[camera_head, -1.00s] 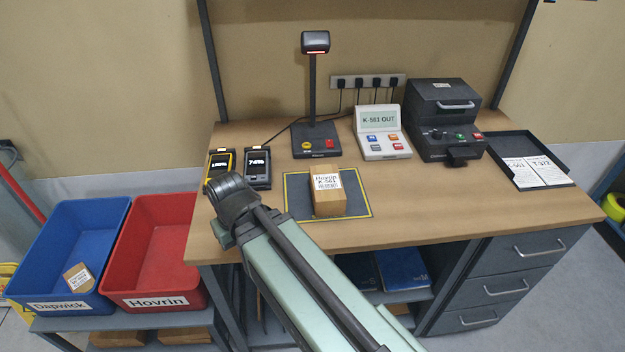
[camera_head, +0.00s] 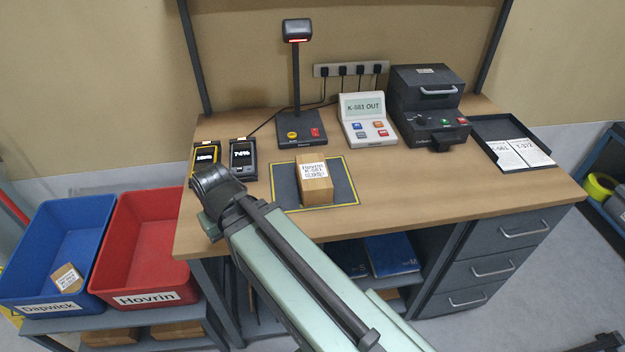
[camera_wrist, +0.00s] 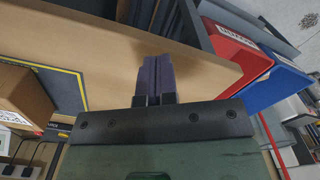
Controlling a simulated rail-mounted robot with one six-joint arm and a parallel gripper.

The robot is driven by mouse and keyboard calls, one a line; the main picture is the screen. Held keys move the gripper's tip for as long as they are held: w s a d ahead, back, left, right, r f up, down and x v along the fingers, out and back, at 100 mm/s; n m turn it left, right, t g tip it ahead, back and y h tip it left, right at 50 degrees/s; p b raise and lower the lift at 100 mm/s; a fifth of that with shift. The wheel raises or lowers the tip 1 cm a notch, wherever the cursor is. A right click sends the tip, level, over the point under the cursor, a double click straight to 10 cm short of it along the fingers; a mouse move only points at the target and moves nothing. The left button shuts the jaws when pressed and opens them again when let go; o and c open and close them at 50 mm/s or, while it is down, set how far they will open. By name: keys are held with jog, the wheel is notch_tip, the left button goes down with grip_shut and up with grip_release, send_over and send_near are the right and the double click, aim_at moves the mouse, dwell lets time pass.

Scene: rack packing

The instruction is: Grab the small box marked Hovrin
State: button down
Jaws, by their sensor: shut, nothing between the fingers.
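The small brown box marked Hovrin K-561 (camera_head: 316,187) stands on the dark, yellow-edged mat (camera_head: 286,190) on the workbench. In the wrist view, part of the box (camera_wrist: 20,98) shows at the left edge, with the mat (camera_wrist: 66,88) beside it. My gripper (camera_wrist: 154,62) is in the middle of the wrist view, its dark fingers together, empty and apart from the box. In the head view my arm crosses the front of the bench; I cannot make out the fingers there.
A red Hovrin bin (camera_head: 150,235) and a blue Dapwick bin (camera_head: 50,235), holding a small box (camera_head: 67,278), stand left of the bench. A lamp-like stand (camera_head: 298,85), display unit (camera_head: 366,120), dark machine (camera_head: 428,105) and paper tray (camera_head: 490,130) line the back.

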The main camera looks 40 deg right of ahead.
jog(key=c, duration=1.8)
grip_release()
jog(key=o, duration=1.8)
